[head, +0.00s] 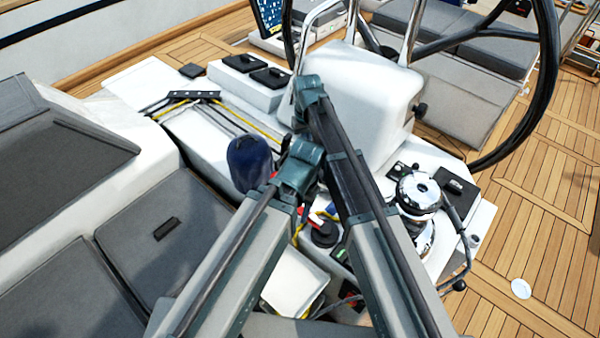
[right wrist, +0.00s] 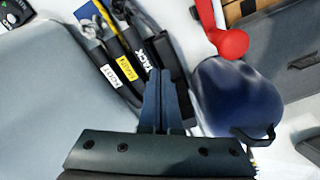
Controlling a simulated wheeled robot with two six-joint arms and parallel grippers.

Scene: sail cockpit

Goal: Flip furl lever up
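No label reading "furl" is legible, so I cannot tell which lever is the furl lever. In the right wrist view, several black levers stand side by side, among them one marked "TACK" (right wrist: 139,52) and one with a yellow "MAIN" label (right wrist: 127,69). My right gripper (right wrist: 162,74) has its fingers together just in front of these levers, with nothing visible between them. I cannot tell if the fingertips touch a lever. My left gripper's fingers are hidden.
A dark blue rounded cover (right wrist: 238,95) and a red ball-ended handle (right wrist: 231,44) stand right of my right gripper. In the head view, a chrome winch (head: 418,195) is at the right and the steering wheel (head: 548,60) beyond. Grey seat cushions (head: 165,225) lie at the left.

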